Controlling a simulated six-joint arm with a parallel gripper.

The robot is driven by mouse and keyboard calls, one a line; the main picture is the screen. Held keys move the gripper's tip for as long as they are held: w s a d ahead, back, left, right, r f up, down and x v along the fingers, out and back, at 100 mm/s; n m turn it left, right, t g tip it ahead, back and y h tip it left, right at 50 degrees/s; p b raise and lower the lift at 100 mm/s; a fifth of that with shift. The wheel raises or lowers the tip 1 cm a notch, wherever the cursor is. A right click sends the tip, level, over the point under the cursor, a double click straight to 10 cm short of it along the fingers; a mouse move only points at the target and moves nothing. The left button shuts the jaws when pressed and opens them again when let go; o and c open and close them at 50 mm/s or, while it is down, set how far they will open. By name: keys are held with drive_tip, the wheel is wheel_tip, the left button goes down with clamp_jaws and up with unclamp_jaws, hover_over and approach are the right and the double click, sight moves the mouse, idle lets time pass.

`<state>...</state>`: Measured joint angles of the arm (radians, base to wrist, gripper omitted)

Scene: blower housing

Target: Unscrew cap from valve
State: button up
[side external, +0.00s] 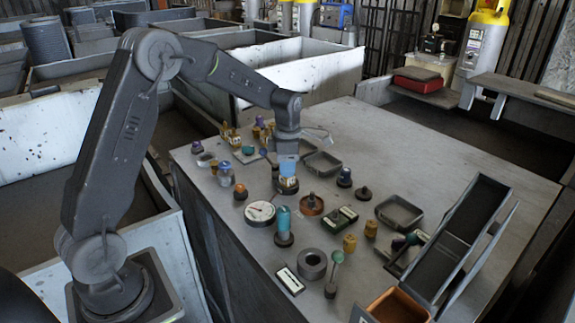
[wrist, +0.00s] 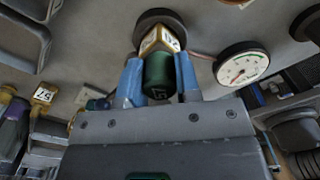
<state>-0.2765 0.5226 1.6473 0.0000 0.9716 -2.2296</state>
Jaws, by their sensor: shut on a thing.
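In the wrist view a dark green cylindrical cap (wrist: 159,78) sits against a brass-yellow valve body (wrist: 160,40) with a white marked face. The valve stands on a round dark base (wrist: 152,17). My gripper (wrist: 159,84) has its two blue fingers on either side of the cap, shut on it. In the side view my gripper (side external: 287,166) points straight down over the valve (side external: 288,183) near the middle of the table. Its fingers hide the cap there. I cannot tell whether the cap is still threaded on the valve.
A round gauge (side external: 261,213) lies close by; it also shows in the wrist view (wrist: 243,70). A teal cylinder (side external: 284,219), a dark tray (side external: 323,163), another tray (side external: 400,211) and a grey ring (side external: 311,266) stand around. A tilted chute (side external: 470,220) is at the right. The far right table is clear.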

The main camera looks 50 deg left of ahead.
drive_tip(key=shift+n, duration=0.6)
drive_tip(key=shift+n, duration=1)
drive_tip(key=shift+r, duration=0.6)
drive_tip(key=shift+r, duration=2.4)
